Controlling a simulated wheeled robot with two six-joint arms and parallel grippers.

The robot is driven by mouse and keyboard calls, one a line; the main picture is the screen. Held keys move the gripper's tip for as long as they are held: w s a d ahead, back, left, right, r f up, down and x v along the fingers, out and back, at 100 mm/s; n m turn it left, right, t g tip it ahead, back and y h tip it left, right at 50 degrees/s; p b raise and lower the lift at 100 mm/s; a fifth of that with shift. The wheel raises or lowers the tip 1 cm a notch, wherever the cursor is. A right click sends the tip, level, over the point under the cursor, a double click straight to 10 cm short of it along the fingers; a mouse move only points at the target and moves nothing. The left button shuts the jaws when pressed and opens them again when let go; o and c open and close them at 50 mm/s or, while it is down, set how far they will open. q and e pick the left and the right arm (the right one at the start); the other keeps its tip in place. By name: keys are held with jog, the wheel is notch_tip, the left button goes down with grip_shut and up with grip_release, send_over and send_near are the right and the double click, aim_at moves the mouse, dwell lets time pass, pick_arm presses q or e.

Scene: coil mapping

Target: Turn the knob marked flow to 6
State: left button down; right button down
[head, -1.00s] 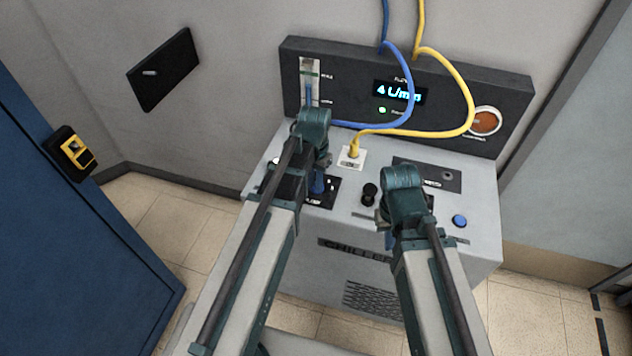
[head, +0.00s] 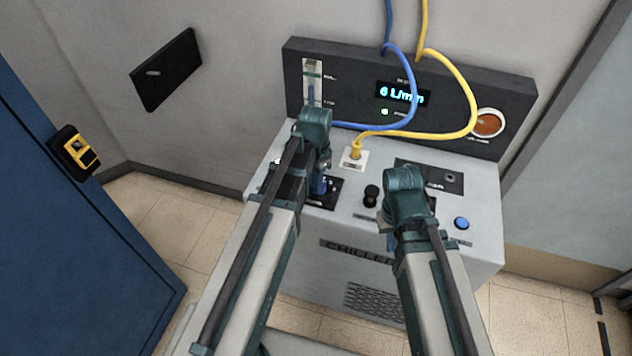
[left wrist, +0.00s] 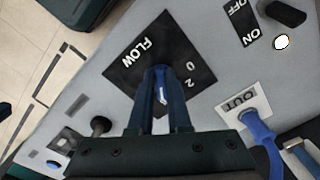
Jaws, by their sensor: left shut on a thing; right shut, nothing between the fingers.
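The blue flow knob (left wrist: 162,86) sits on a black plate marked FLOW (left wrist: 133,52) on top of the chiller (head: 360,262). In the left wrist view the numbers 0 and 2 show on the plate; the other marks are hidden. My left gripper (left wrist: 156,84) is shut on the knob from above. In the head view its arm hides most of the plate, and part of the knob (head: 319,187) shows. The display (head: 402,94) reads 6 L/min. My right gripper (head: 392,238) is shut and empty above the right part of the chiller top, mostly hidden by its own arm.
A black knob (head: 371,195) and a blue button (head: 461,223) stand on the chiller top. A yellow hose (head: 473,105) and a blue hose (head: 408,90) loop in front of the dark back panel. A blue cabinet (head: 70,230) stands at the left.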

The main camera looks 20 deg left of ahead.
pick_arm(q)
jog(key=c, duration=0.9)
grip_release()
jog(key=shift+o, duration=0.2)
jog(key=shift+r, duration=0.1)
notch_tip(320, 180, up, 14)
jog(key=p, duration=1.3)
jog(key=shift+f+p, duration=0.2)
jog(key=shift+p, duration=0.2)
jog(key=s+d+f+n+y+b, duration=0.1)
jog(key=s+d+f+n+b, duration=0.1)
jog(key=s+d, duration=0.9)
jog(key=s+n, duration=0.1)
jog(key=s, duration=0.1)
jog(key=shift+s+n, duration=0.35)
jog(key=shift+n, duration=0.05)
